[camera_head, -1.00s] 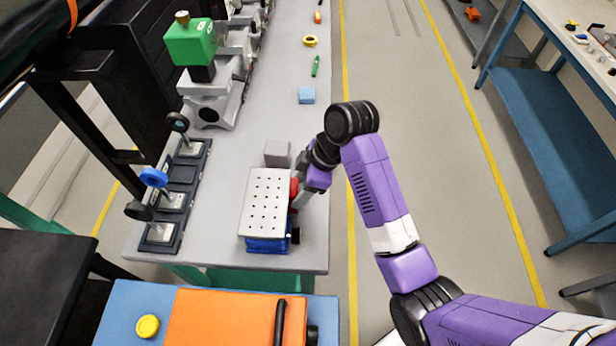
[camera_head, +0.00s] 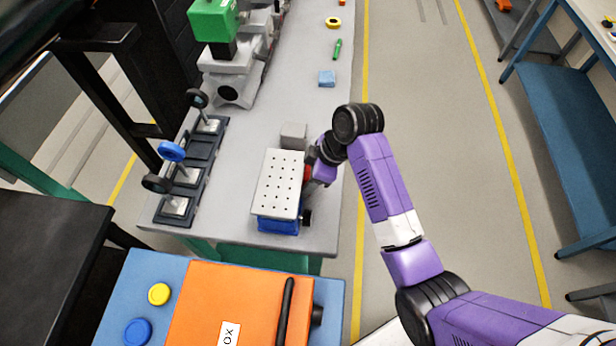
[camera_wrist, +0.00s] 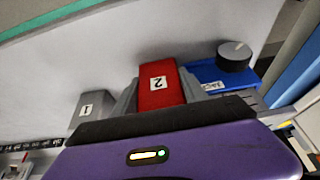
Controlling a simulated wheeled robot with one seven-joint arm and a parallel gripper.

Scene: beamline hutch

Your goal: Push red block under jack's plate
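The jack has a white perforated plate (camera_head: 279,185) on top and a blue base (camera_head: 278,226), and stands near the table's front end. In the wrist view its blue body (camera_wrist: 208,74) shows a label and a black knob (camera_wrist: 235,56). The red block (camera_wrist: 160,85), labelled 2, sits between the two grey fingers of my gripper (camera_wrist: 160,97), which appear to be against its sides. In the head view only a sliver of the red block (camera_head: 307,174) shows at the plate's right edge. My wrist hides the rest, so I cannot tell how far it reaches under the plate.
A grey block (camera_head: 293,135), labelled 1 in the wrist view (camera_wrist: 92,110), stands just behind the plate. A black rail with mounted optics (camera_head: 190,175) is on the left. A light blue block (camera_head: 327,79) lies farther back. An orange box (camera_head: 240,300) is in front.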

